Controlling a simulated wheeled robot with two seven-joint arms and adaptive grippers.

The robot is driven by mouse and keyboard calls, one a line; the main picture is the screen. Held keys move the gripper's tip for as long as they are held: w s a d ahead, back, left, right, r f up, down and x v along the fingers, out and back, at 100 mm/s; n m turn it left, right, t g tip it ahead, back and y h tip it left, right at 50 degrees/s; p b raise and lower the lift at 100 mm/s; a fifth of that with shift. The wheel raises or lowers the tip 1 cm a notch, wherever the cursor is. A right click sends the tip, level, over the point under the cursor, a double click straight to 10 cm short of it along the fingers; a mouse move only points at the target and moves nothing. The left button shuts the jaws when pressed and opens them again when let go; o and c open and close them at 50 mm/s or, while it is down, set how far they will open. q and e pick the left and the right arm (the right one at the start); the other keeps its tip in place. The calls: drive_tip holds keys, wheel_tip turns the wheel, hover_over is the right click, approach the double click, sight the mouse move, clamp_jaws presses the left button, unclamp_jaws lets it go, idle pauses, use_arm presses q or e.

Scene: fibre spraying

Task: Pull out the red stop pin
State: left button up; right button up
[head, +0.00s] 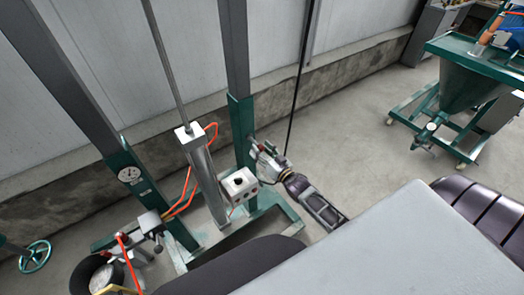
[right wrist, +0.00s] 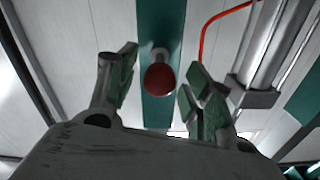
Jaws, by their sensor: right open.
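The red stop pin (right wrist: 160,79) shows in the right wrist view as a round red knob on a pale shaft, standing out from a green post (right wrist: 158,20). My right gripper (right wrist: 161,70) is open, with one green-padded finger on each side of the knob. I see gaps between the knob and both fingers; how deep it sits between them is hard to tell. In the head view my right gripper (head: 262,156) is beside the green lower part of the right post (head: 243,125). The pin cannot be clearly made out there. My left gripper is not in view.
A silver cylinder (head: 203,175) with orange hoses and a white control box (head: 238,186) stand just left of my right gripper. A green wheeled hopper (head: 470,85) is at the right. The floor between is clear. A concrete-based wall runs behind the posts.

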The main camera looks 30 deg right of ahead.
drive_tip(key=s+d, duration=0.1)
drive_tip(key=s, duration=1)
drive_tip(key=shift+s+d, duration=0.35)
drive_tip(key=shift+s, duration=0.05)
idle(0.5)
drive_tip(key=shift+f, duration=0.1)
idle(0.6)
